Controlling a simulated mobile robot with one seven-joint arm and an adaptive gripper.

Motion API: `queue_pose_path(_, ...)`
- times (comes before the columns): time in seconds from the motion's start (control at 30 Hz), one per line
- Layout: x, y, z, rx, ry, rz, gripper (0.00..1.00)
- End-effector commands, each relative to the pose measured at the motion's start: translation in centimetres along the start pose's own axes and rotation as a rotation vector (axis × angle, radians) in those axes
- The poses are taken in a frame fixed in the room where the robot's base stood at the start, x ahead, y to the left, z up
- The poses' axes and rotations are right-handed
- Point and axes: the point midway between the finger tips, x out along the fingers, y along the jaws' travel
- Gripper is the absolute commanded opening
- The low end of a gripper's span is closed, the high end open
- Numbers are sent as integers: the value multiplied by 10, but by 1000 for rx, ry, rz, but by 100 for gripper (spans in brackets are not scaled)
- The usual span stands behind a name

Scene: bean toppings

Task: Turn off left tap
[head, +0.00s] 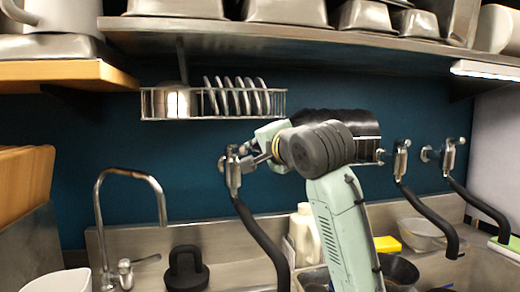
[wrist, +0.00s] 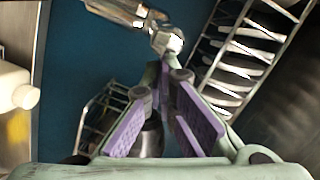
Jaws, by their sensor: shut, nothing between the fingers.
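The leftmost wall tap (head: 232,168) is a chrome fitting on the blue wall with a black hose hanging from it. Its chrome body shows at the top of the wrist view (wrist: 165,38). My gripper (head: 256,160) is just right of this tap, its fingers pointing left toward it. In the wrist view my gripper (wrist: 164,78) has purple finger pads, is shut and empty, and its tips are close to the chrome knob; I cannot tell whether they touch. A gooseneck faucet (head: 128,172) with a small lever (head: 125,268) stands farther left.
Two more wall taps (head: 401,160) (head: 449,158) with black hoses are to the right. A wire rack with plates (head: 237,100) hangs above my gripper, below a metal shelf (head: 300,38). A white bottle (head: 304,235) and yellow sponge (head: 387,244) are below.

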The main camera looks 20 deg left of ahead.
Motion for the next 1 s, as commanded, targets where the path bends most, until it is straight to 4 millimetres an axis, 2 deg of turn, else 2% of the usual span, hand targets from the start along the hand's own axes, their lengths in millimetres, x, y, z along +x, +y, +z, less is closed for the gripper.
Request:
queue_pose_path(0.2, -3, -7, 17, 11, 92, 29, 0)
queue_pose_path(0.6, 0, -22, 49, 14, 94, 31, 0)
queue_pose_path(1.0, 6, -29, 64, 13, 95, 33, 0)
